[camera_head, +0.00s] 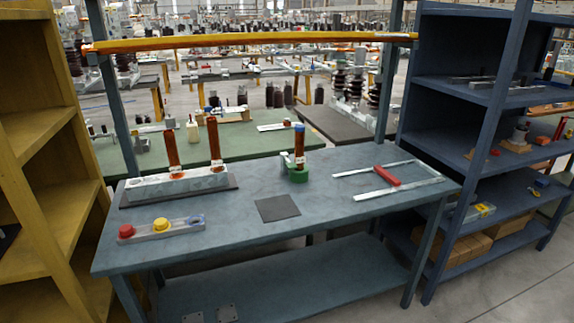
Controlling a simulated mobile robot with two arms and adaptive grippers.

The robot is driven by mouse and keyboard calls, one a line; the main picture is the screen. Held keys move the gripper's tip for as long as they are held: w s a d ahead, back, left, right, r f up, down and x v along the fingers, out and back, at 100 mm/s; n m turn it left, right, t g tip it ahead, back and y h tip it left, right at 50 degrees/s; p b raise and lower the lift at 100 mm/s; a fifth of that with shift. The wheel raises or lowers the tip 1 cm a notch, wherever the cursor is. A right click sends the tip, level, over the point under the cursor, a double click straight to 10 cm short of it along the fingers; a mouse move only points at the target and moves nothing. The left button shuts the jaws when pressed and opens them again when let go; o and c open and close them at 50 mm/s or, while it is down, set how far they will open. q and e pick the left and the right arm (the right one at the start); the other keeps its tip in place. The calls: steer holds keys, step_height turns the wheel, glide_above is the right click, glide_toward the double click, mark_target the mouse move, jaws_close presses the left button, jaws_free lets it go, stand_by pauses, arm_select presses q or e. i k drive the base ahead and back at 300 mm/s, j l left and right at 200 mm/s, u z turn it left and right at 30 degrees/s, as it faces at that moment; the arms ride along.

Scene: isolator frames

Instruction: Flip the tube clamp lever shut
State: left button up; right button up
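A brown tube with a blue cap (299,140) stands upright in a green holder (297,175) near the middle of the workbench (225,220). A small pale part (286,160) sits beside the tube just above the green holder; it may be the clamp or its lever. It is too small to tell whether the lever is open or shut. Neither of my grippers is in view.
A grey rack (178,186) with two brown tubes stands at the back left. A strip with red, yellow and blue caps (161,230) lies in front. A dark square mat (277,208) lies mid-bench. A pale frame with a red handle (387,176) lies right. Shelves flank the bench.

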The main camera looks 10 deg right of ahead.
mark_target(289, 165)
steer(key=i+j+z, duration=0.15)
steer(key=i, duration=0.35)
steer(key=i+j+z, duration=0.1)
steer(key=i+j, duration=0.3)
steer(key=i+j+z, duration=0.15)
steer(key=i+j, duration=0.15)
steer(key=i, duration=0.3)
